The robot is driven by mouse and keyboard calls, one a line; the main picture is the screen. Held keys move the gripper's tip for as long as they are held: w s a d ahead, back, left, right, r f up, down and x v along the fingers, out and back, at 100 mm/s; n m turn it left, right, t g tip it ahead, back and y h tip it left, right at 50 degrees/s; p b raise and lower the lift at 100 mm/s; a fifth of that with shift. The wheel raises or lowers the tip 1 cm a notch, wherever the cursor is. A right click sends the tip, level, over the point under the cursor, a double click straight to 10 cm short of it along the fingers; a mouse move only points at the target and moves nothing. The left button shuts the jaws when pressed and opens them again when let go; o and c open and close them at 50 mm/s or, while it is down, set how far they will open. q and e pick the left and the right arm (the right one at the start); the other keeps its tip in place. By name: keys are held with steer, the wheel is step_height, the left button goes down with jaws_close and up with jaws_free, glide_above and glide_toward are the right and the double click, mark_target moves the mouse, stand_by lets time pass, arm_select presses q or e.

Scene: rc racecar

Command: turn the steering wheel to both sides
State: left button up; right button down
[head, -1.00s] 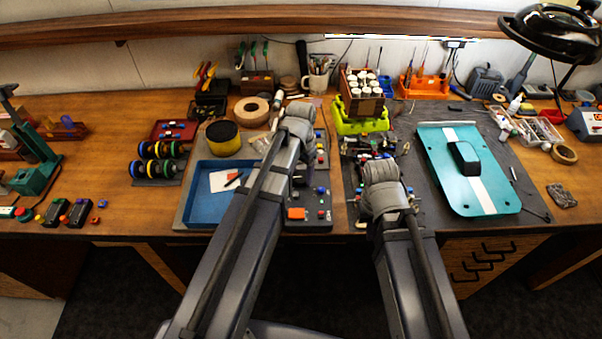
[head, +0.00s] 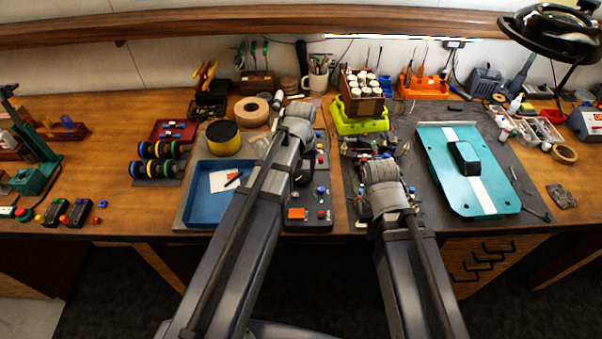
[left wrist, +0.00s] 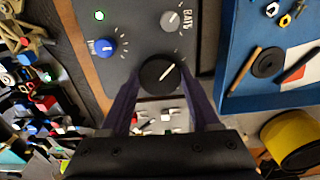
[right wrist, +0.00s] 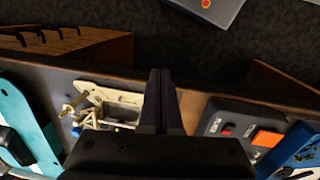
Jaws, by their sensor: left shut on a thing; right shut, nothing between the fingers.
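A dark round knob with a white pointer line (left wrist: 160,74), which I take for the steering wheel, sits on the grey control panel (left wrist: 130,62). My left gripper (left wrist: 163,88) is shut on it, with one finger on each side. The pointer leans up and to the right in the left wrist view. In the head view the panel (head: 322,216) is partly behind my left arm, and the knob is hidden. My right gripper (right wrist: 160,82) is shut and empty, beside the pale front part of the car chassis (right wrist: 112,97). The chassis (head: 362,146) is partly covered by my right arm.
A blue tray (head: 203,208) is left of the panel, with a yellow-black tape roll (head: 223,138) behind it. The teal car body (head: 440,160) lies on the dark mat at right. A green-yellow holder with bottles (head: 352,126) stands behind the chassis.

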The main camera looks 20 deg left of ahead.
mark_target(301, 176)
stand_by(0.5)
arm_select(q)
steer(key=o, duration=1.4)
steer(key=shift+c, duration=0.2)
steer(key=shift+r, duration=0.1)
step_height(301, 176, up, 8)
steer(key=p, duration=0.8)
steer(key=shift+f, duration=0.2)
